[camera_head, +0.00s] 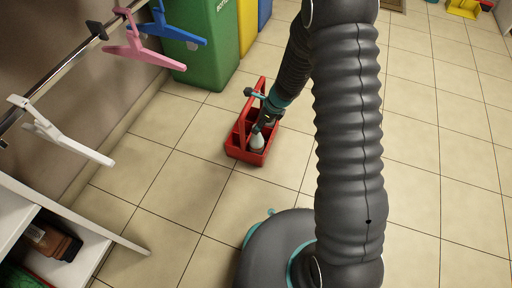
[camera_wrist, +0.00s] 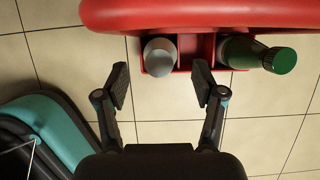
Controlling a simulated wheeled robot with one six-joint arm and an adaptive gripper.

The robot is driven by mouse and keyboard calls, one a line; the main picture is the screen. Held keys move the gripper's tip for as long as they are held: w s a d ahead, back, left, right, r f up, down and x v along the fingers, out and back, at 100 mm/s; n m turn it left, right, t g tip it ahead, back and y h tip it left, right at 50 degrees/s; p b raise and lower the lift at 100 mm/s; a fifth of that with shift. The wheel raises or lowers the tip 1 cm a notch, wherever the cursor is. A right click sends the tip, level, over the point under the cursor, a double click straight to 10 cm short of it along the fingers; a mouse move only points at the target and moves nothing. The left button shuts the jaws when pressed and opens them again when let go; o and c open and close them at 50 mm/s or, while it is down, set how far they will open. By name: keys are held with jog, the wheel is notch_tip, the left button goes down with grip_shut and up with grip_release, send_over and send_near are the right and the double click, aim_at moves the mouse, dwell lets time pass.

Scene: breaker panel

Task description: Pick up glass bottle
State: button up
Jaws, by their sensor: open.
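A red carrier (camera_head: 232,148) with a raised handle stands on the tiled floor; its handle spans the top of the wrist view (camera_wrist: 200,14). In the wrist view, a grey-white rounded item (camera_wrist: 160,56) stands in one compartment, and a green bottle (camera_wrist: 255,54) with a green cap leans in the compartment to its right. A pale bottle (camera_head: 257,142) shows in the carrier in the head view. I cannot tell which item is glass. My gripper (camera_wrist: 161,76) is open and empty, its fingers either side of the grey-white item's line and apart from it.
A green bin (camera_head: 208,45) stands behind the carrier, with a yellow bin (camera_head: 247,25) beside it. Pink, blue and white hangers (camera_head: 135,45) hang on a rail at left. A white shelf (camera_head: 85,215) is at lower left.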

jog(key=b, duration=0.2)
send_over(257, 143)
jog(key=w, duration=0.3)
jog(key=f, duration=0.5)
jog(key=shift+s+a+f, duration=0.1)
jog(key=shift+s+a, duration=0.1)
jog(key=shift+a, duration=0.1)
jog(key=shift+w+a+f, duration=0.15)
jog(key=shift+a+f, duration=0.1)
jog(key=shift+f, duration=0.3)
grip_shut()
